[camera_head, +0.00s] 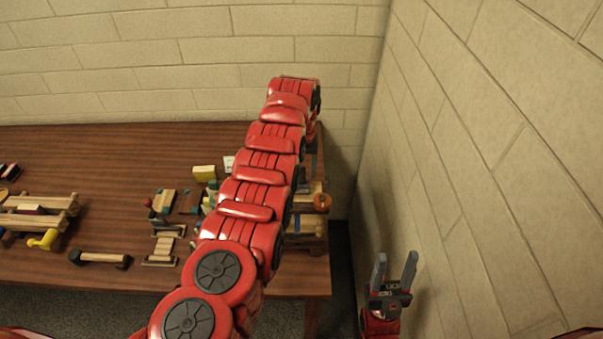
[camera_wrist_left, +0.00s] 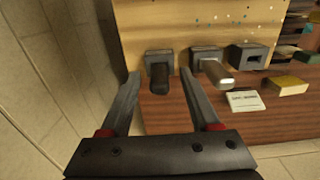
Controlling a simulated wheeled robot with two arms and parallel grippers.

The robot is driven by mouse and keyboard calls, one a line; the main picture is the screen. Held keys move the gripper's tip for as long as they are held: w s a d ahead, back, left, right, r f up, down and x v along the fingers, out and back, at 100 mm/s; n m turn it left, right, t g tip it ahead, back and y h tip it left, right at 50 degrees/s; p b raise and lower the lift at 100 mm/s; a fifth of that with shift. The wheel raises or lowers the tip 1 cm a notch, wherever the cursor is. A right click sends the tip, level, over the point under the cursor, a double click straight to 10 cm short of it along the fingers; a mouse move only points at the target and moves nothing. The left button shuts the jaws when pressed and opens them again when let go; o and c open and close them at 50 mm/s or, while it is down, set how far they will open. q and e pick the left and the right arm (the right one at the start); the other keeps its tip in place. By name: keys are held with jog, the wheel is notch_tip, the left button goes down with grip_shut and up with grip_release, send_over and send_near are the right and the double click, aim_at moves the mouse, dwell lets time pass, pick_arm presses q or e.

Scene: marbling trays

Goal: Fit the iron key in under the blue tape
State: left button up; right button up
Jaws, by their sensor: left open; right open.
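I cannot pick out the iron key or the blue tape for sure. In the left wrist view, a dark bar (camera_wrist_left: 159,76) sticks out of a dark grey holder, and a bright metal bar (camera_wrist_left: 217,74) sticks out of a second one to its right. My left gripper (camera_wrist_left: 160,73) is open and empty, its fingertips to either side of the dark bar in the picture; whether they are level with it I cannot tell. In the head view my left arm hides that gripper. My right gripper (camera_head: 393,270) is open and empty, beside the table's right end near the wall.
A third holder (camera_wrist_left: 248,56) has an empty opening. A speckled board (camera_wrist_left: 200,22) stands behind the holders. A white card (camera_wrist_left: 245,101) and a yellow block (camera_wrist_left: 289,85) lie to the right. Wooden racks (camera_head: 40,205) and several small items stand on the brown table (camera_head: 100,160).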

pick_arm(q)
grip_shut()
jog(key=shift+r, duration=0.1)
dwell(0.3)
